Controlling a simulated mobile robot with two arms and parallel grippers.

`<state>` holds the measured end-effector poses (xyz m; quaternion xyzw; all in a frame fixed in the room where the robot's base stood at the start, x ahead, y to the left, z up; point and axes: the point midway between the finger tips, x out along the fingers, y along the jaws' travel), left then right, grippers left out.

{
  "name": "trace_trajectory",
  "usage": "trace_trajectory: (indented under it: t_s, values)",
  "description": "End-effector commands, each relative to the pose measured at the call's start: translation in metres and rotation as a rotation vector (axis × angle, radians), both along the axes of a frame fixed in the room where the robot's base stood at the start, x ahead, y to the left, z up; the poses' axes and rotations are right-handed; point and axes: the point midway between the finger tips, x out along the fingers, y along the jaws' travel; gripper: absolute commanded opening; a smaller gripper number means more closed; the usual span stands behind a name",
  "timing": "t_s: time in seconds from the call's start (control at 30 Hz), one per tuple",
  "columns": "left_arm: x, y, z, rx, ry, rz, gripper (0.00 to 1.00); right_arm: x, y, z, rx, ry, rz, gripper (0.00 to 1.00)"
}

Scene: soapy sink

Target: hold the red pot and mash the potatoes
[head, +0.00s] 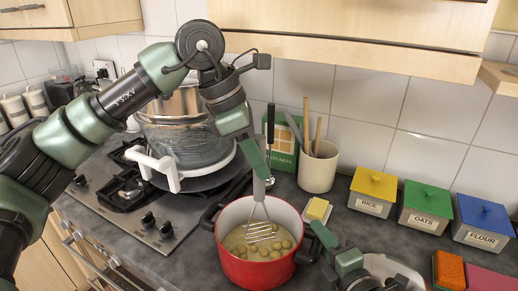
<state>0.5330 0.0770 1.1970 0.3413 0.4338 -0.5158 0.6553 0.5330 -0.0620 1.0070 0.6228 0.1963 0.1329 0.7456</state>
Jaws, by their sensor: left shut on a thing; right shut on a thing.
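The red pot (233,270) stands on the dark worktop with several small pale potatoes (262,251) in it. A metal masher (259,212) stands nearly upright in the pot, its wire head among the potatoes. My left gripper (262,172) comes down from above and is shut on the masher, hiding part of it. My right gripper (316,240) is at the pot's right side, shut on its dark side handle, which is mostly hidden. The pot's left handle (209,216) is free.
A glass-sided pot (175,135) with a white handle stands on the hob (135,207) at left. Behind are a green box (283,146) and a utensil crock (318,168). A sponge (318,209) lies near the pot. Rice (373,187), oats (425,208) and flour (482,220) boxes line the right.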

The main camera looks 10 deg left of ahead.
Motion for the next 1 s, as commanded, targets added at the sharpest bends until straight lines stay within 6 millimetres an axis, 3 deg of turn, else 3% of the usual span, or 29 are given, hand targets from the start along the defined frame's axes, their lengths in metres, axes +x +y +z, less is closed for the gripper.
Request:
trace_trajectory:
  t_s: [0.6,1.0]
  values:
    - [0.0,0.0,-0.048,-0.001,0.0,0.0,0.0,-0.001,0.0,-0.005,-0.004,0.01,0.001,0.0]
    - [0.0,0.0,-0.057,-0.001,-0.001,-0.001,0.0,-0.001,0.0,-0.005,-0.004,0.011,0.001,0.0]
